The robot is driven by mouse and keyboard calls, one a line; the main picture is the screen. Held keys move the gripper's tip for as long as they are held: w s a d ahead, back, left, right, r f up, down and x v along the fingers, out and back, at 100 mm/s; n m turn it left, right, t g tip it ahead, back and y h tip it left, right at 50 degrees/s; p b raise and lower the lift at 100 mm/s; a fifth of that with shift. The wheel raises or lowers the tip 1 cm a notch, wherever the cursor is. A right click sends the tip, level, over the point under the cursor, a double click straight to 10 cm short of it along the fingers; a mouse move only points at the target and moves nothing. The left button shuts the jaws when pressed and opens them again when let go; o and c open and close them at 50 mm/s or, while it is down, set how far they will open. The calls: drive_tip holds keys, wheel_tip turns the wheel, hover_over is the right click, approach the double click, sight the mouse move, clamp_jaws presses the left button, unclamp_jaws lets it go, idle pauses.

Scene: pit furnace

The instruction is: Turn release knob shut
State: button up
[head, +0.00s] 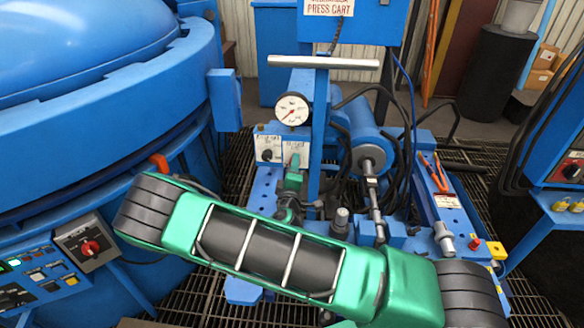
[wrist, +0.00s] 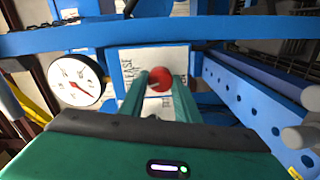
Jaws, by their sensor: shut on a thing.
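The release knob (wrist: 160,80) is a red round knob in front of a white plate (wrist: 126,62) lettered "RELEASE", in the wrist view. My gripper (wrist: 160,88) has its two green fingers on either side of the knob, shut on it. In the head view, my gripper (head: 293,170) reaches up to the white plate below the gauge; it hides the knob there. The knob's turned position cannot be read.
A pressure gauge (head: 291,109) sits just above the plates and also shows in the wrist view (wrist: 75,80). A black knob (head: 267,154) is on the neighbouring plate. A blue post (head: 319,130) with a grey crossbar (head: 322,62) stands close on the right. The blue furnace (head: 100,90) fills the left.

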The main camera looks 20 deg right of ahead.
drive_tip(key=shift+f+m, duration=0.1)
drive_tip(key=shift+m, duration=1.3)
drive_tip(key=shift+s+f, duration=0.1)
drive_tip(key=o, duration=1)
drive_tip(key=shift+o, duration=0.2)
drive_tip(key=v, duration=1)
drive_tip(key=shift+s, duration=0.25)
drive_tip(key=shift+a, duration=0.15)
